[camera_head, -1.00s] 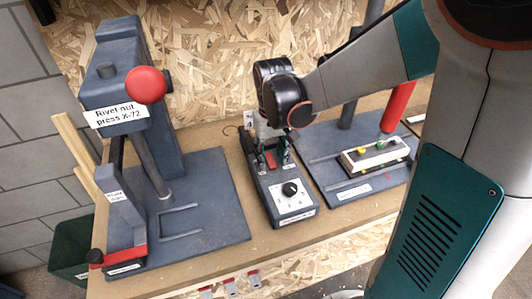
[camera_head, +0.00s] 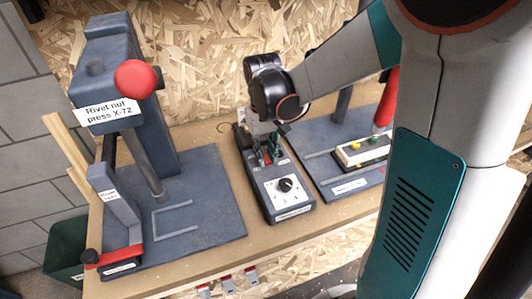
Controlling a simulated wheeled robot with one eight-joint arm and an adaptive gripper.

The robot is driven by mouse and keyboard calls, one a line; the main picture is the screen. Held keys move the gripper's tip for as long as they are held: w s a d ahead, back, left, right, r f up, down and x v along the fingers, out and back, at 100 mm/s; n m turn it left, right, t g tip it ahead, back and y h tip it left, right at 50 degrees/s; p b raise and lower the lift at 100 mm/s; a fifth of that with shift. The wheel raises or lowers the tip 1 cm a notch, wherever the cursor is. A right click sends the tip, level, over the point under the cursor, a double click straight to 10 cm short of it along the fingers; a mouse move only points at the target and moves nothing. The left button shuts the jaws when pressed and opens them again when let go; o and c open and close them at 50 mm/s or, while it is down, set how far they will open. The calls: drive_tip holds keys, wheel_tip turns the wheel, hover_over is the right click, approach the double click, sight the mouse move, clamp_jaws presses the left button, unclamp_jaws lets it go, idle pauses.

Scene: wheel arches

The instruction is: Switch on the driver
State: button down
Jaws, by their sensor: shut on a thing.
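A dark grey control box (camera_head: 289,206) with a white dial plate and a black knob (camera_head: 286,185) stands mid-bench; I take it for the driver, though its label is too small to read. My gripper (camera_head: 267,158) points down over the rear half of this box. Its fingers are shut on a small part there, seemingly the box's red switch, which the fingers mostly hide. The switch's position cannot be made out.
A blue-grey rivet nut press (camera_head: 130,145) with a red ball handle (camera_head: 136,80) stands at left. A second base plate with a light button box (camera_head: 362,151) is at right, beside my arm.

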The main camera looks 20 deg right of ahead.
idle(0.3)
drive_tip(key=c, duration=1.4)
unclamp_jaws()
drive_tip(key=shift+c, duration=0.2)
drive_tip(key=shift+r, duration=0.1)
wheel_tip(320, 180, up, 12)
drive_tip(key=w, duration=0.1)
drive_tip(key=shift+w, duration=0.2)
